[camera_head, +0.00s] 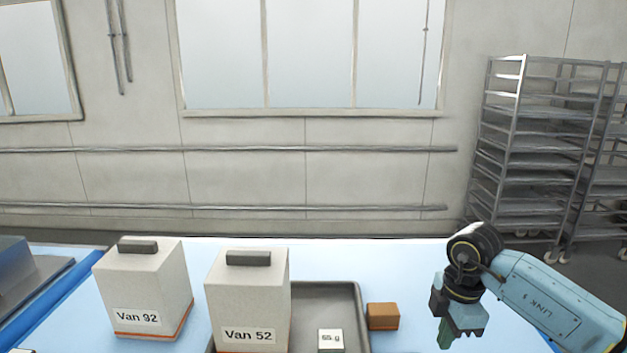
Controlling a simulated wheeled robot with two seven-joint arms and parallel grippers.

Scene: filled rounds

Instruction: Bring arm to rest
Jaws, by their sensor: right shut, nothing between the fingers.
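My right arm comes in from the right edge. Its gripper (446,335) points down over the blue table at the right, with its green fingers shut and nothing between them. The gripper hangs to the right of a small brown block (383,316) and apart from it in the picture. My left gripper is not in view.
A white box labelled Van 92 (143,284) stands on the table (60,325) at the left. Another, labelled Van 52 (246,296), stands by a grey tray (358,300). A small 65 g block (330,340) is at the tray. Racks (540,130) stand behind right.

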